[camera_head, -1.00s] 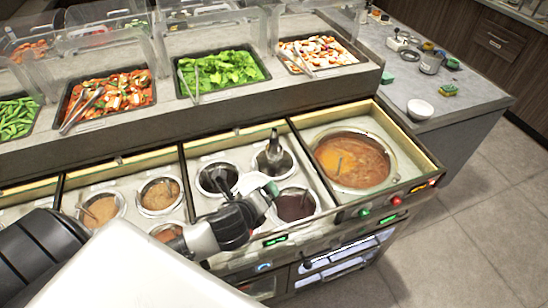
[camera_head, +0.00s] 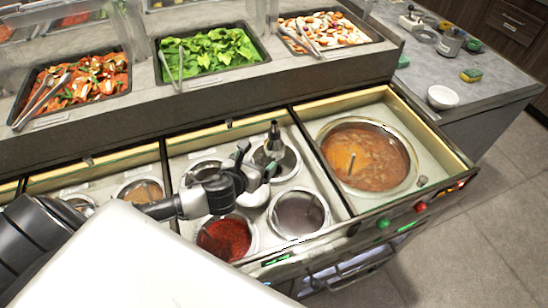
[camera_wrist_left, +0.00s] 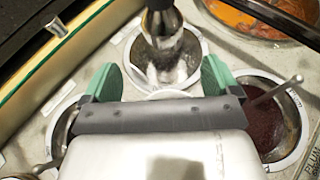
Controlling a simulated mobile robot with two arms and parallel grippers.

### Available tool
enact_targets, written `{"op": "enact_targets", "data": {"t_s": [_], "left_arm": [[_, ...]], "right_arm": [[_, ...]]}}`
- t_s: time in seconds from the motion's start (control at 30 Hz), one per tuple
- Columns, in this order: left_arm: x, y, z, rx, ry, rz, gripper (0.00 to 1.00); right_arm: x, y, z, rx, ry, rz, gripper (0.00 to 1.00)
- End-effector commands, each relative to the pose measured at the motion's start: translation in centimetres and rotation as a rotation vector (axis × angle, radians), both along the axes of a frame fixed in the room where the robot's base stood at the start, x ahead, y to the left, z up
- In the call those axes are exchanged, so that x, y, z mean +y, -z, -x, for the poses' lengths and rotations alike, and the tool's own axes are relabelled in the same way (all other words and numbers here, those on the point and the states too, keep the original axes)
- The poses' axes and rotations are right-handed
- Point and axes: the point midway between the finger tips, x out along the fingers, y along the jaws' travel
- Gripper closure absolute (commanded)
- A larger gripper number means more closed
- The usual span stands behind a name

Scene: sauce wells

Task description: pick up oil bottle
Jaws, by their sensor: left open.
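The oil bottle (camera_head: 274,137) stands in the back right well of the four-well section, its dark neck rising above the rim. The left wrist view shows the bottle (camera_wrist_left: 162,28) just ahead of my fingers, its lower part in a metal well. My left gripper (camera_head: 256,162) is open beside the bottle, on its near side. In the left wrist view the green-padded fingers (camera_wrist_left: 157,80) are spread, with nothing held between them. The right gripper is not in view.
A red sauce well (camera_head: 225,238) and a dark sauce well (camera_head: 299,213) lie in front. A large soup pot (camera_head: 366,155) is to the right. Trays of greens (camera_head: 208,50) and other food line the raised shelf behind. A white bowl (camera_head: 442,97) stands on the side counter.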

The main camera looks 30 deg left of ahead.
Motion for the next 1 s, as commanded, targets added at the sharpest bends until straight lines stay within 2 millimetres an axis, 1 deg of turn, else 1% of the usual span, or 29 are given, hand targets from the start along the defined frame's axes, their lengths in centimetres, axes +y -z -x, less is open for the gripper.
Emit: {"op": "enact_targets", "data": {"t_s": [0.03,0.07,0.3,0.4,0.57,0.73,0.8,0.9,1.0], "left_arm": [[0.0,0.7,-0.2,-0.001,-0.001,0.0,0.09],[0.0,0.7,-0.5,-0.001,-0.002,-0.001,0.09],[0.0,2.0,-3.9,0.0,-0.003,0.001,0.09],[0.0,2.4,-4.8,-0.001,-0.002,0.001,0.09],[-0.1,2.8,-5.8,0.0,-0.003,0.002,0.09],[-0.7,3.7,-8.1,0.0,-0.002,0.003,0.09],[-0.6,4.2,-8.9,0.0,-0.003,0.003,0.09],[-0.6,4.5,-9.7,0.001,-0.003,0.001,0.09],[-0.6,4.7,-10.0,0.001,0.0,0.001,0.09]], "right_arm": [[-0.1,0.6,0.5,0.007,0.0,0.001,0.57],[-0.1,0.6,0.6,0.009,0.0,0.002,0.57],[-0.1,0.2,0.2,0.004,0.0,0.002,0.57],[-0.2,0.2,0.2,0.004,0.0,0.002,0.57],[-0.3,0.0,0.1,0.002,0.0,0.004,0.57],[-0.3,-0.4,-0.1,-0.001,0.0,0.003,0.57],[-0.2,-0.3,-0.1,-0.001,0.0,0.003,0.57],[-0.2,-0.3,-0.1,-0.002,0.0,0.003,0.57],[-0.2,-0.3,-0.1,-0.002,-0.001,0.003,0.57]]}}
